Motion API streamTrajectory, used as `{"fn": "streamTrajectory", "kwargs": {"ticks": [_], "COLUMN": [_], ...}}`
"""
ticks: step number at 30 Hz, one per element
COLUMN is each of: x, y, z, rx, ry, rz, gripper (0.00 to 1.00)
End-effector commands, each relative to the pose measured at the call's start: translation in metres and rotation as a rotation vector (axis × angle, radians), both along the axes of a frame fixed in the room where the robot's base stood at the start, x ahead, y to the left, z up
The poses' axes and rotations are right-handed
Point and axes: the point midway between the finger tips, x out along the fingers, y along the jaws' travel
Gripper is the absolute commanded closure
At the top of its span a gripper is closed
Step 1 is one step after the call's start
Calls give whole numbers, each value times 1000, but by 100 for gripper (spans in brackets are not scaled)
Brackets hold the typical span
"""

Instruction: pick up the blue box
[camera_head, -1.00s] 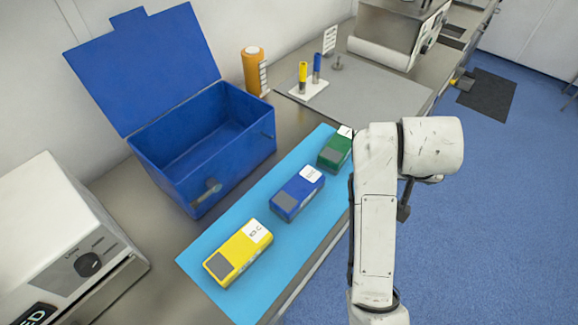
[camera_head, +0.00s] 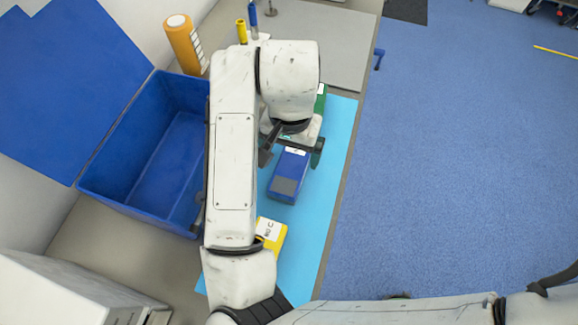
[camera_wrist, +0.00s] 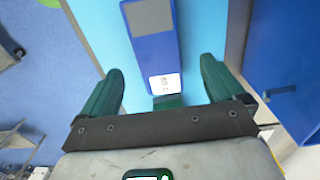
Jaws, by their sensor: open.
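The blue box (camera_head: 289,177), with a grey patch and a white label, lies on the light-blue mat (camera_head: 343,130) in the head view. It also shows in the wrist view (camera_wrist: 153,45), its labelled end towards my gripper. My gripper (camera_head: 291,159) is over the label end of the box, with one dark green finger on each side. In the wrist view the open fingers (camera_wrist: 160,68) are apart from the box, with mat visible on both sides. I cannot tell the exact height of the fingertips above it.
A yellow box (camera_head: 271,236) lies nearer on the mat, partly hidden by my arm. A green box (camera_head: 321,98) is mostly hidden behind my arm. An open blue bin (camera_head: 135,195) stands at the left. An orange bottle (camera_head: 184,45) stands behind it.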

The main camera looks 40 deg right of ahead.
Motion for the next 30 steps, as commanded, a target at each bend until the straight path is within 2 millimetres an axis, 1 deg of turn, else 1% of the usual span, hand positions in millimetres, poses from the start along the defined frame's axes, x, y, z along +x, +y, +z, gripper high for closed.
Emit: {"fn": "streamTrajectory", "kwargs": {"ticks": [1, 8, 14, 18, 21, 27, 30], "x": [0, 0, 0, 1, 1, 1, 1], "y": [-1, -2, -6, -4, -5, -5, -5], "z": [-7, -21, -47, -61, -66, -66, -66], "rx": [-3, -2, -4, 0, 1, 0, 0], "ry": [1, 1, 2, 1, 1, 0, 0], "rz": [2, 2, 2, 2, 1, 0, 0], "gripper": [4, 4, 4, 4, 4, 4, 14]}}
